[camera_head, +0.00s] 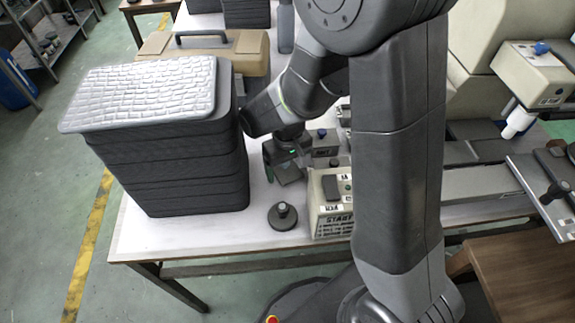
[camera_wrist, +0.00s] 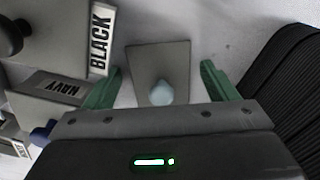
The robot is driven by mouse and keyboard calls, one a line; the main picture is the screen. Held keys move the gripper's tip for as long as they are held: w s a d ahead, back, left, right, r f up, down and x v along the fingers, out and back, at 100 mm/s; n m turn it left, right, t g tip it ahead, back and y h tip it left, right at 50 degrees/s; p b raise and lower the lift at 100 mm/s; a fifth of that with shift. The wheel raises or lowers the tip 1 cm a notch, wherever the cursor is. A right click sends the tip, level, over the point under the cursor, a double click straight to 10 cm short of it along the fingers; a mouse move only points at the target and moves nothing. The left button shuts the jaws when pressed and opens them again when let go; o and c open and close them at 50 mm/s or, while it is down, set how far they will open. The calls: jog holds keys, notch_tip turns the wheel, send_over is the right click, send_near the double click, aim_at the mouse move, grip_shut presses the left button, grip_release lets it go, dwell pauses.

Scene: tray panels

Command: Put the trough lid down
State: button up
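A flat grey rectangular lid (camera_wrist: 158,66) with a pale blue-white knob (camera_wrist: 161,91) shows in the wrist view, over the white table top. I cannot tell for sure whether it rests on the table. My gripper (camera_wrist: 162,88) has its two green fingers wide apart, one on each side of the lid, with visible gaps between them and the knob. In the head view my gripper (camera_head: 284,160) is low over the table, between the dark stack and the START box; the lid is hard to make out there.
The dark stack (camera_head: 180,170) with a pale quilted top stands close on the left. A beige START box (camera_head: 328,215) and a dark disc with a knob (camera_head: 283,218) are near the front edge. Panels labelled BLACK (camera_wrist: 101,40) and NAVY (camera_wrist: 66,88) lie beside my gripper.

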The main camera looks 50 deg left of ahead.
notch_tip(320, 180, up, 12)
jog(key=p, duration=0.1)
jog(key=shift+r, duration=0.2)
dwell(0.4)
jog(key=shift+f, duration=0.1)
send_over(288, 172)
jog(key=shift+f, duration=4.2)
jog(key=shift+b, duration=0.3)
